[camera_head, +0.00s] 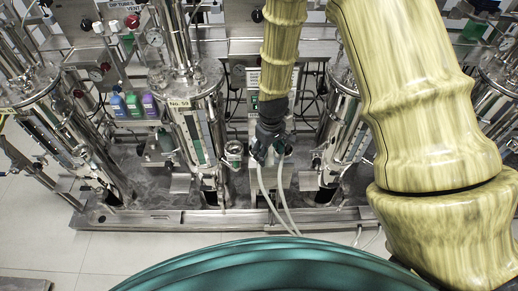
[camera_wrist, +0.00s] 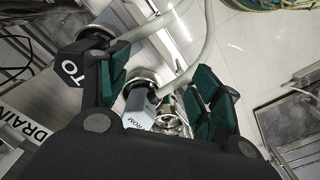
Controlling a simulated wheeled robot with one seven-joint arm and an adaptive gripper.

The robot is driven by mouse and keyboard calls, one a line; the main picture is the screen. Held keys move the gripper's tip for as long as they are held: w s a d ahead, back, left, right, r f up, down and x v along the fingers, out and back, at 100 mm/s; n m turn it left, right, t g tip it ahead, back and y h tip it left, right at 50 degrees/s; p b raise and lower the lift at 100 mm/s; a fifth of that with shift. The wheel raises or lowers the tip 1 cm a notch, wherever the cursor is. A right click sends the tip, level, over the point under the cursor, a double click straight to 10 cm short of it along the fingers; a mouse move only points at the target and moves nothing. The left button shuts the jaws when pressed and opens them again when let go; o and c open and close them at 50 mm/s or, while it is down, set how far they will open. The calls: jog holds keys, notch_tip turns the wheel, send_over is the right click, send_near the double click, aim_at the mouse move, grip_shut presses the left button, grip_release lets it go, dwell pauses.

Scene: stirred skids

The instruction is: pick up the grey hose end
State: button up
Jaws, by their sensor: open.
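My gripper (camera_head: 267,150) points down in front of the middle of the skid in the head view. In the wrist view its green-padded fingers (camera_wrist: 162,78) are spread apart. Between them is a grey block marked "FROM" (camera_wrist: 139,106), with a round metal fitting (camera_wrist: 146,77) at its far end; this looks like the grey hose end, though I cannot tell for sure. No finger clearly touches it. A pale hose (camera_wrist: 207,45) runs close by. A dark piece marked "TO" (camera_wrist: 72,68) is just outside the left finger. In the head view my gripper hides most of the hose ends.
Steel columns stand on both sides of my gripper, including the one marked "No. 59" (camera_head: 181,104). Two pale hoses (camera_head: 263,190) hang down over the skid's front rail (camera_head: 150,218). Tiled floor (camera_head: 50,240) is open in front.

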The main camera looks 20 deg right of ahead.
jog(key=shift+n, duration=0.7)
jog(key=w+r, duration=0.2)
jog(key=r, duration=0.1)
jog(key=w+r, duration=0.2)
jog(key=w+r+b, duration=0.1)
jog(key=w+r, duration=0.1)
jog(key=r, duration=0.1)
jog(key=shift+w+a+r, duration=0.35)
jog(key=shift+a, duration=0.05)
jog(key=shift+w+f+p, duration=0.1)
jog(key=shift+f+p, duration=0.25)
jog(key=shift+f, duration=2.3)
jog(key=shift+a+f+p, duration=0.25)
jog(key=shift+f+p, duration=0.1)
jog(key=shift+f, duration=0.5)
jog(key=shift+a+f+p, duration=0.2)
jog(key=shift+f+p, duration=0.15)
jog(key=shift+f, duration=1.4)
jog(key=c, duration=1.3)
jog(key=shift+w+r, duration=0.1)
jog(key=shift+r, duration=0.05)
